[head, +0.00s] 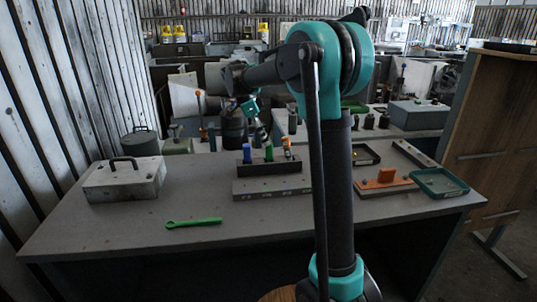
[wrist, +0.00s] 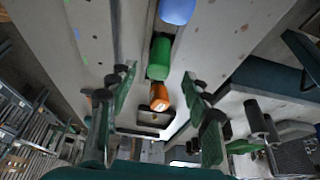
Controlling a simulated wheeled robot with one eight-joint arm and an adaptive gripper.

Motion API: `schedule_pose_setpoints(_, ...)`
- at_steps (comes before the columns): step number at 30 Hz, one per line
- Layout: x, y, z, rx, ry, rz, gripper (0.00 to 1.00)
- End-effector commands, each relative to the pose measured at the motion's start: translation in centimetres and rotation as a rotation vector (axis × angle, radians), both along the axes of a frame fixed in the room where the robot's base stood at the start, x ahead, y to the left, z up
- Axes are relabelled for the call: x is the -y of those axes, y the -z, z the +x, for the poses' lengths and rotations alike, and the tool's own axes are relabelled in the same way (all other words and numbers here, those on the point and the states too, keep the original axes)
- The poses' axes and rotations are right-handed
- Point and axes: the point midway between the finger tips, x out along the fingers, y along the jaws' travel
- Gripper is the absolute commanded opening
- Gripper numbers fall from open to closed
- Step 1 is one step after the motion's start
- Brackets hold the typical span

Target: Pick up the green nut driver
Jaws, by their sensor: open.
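The green nut driver (head: 269,153) stands upright in a dark rack (head: 262,169), between a blue-handled driver (head: 246,154) and an orange-handled driver (head: 287,149). In the wrist view the green handle (wrist: 159,58) lies between and just beyond my fingertips, with the orange handle (wrist: 159,97) and blue handle (wrist: 177,11) in line with it. My gripper (head: 262,132) is above the rack, close over the handles. It is open and empty, its two fingers apart in the wrist view (wrist: 158,80). The driver's shaft is hidden in the rack.
A grey block (head: 271,187) lies in front of the rack. A green wrench (head: 194,222) lies on the grey table (head: 120,235). A grey metal box (head: 124,180) stands at left. An orange part (head: 386,179) and a green tray (head: 440,183) lie at right. The table's front is mostly clear.

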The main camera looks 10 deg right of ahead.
Motion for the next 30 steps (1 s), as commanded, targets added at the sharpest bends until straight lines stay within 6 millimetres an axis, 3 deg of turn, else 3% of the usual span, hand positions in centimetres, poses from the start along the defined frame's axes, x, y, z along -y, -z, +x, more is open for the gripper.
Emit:
schedule_pose_setpoints(8,0.7,1.9,0.0,0.0,0.001,0.0,0.5)
schedule_pose_setpoints(18,2.0,6.0,-0.1,0.0,0.0,0.0,0.5)
schedule_pose_setpoints(26,2.1,6.3,-0.1,0.0,0.0,0.0,0.5)
schedule_pose_setpoints(30,2.1,6.3,-0.1,0.0,0.0,0.0,0.36)
